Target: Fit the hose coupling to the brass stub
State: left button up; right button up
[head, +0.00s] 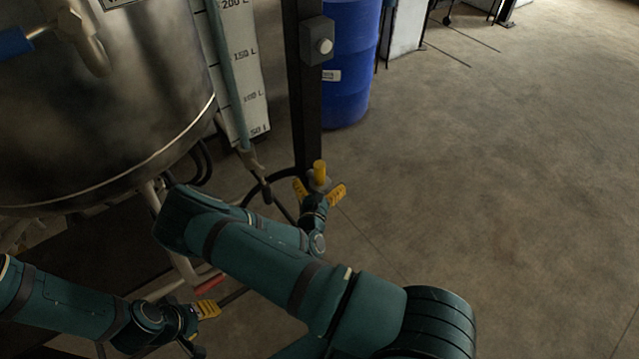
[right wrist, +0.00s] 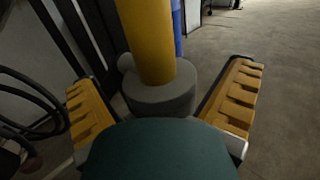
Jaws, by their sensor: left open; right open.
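My right gripper (head: 321,186) is open, low beside the foot of a dark post. A yellow upright cylinder (head: 320,168) on a grey round collar (head: 316,182) stands between its spread fingers. In the right wrist view the yellow cylinder (right wrist: 147,40) and grey collar (right wrist: 160,95) sit between the yellow finger pads, with gaps on both sides. I cannot tell whether this piece is the coupling. My left gripper (head: 207,329) is open at the lower left, partly hidden by its wrist. I cannot identify the brass stub for certain.
A large steel tank (head: 100,110) fills the left, with a tan metal valve (head: 80,35) at its top. A level board (head: 250,85) and the dark post (head: 304,105) stand beside it. A blue drum (head: 350,60) is behind. A red piece (head: 210,284) lies low. The right floor is clear.

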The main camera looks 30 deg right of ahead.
jog(key=c, duration=1.4)
jog(key=shift+o, duration=0.2)
jog(key=shift+r, duration=0.1)
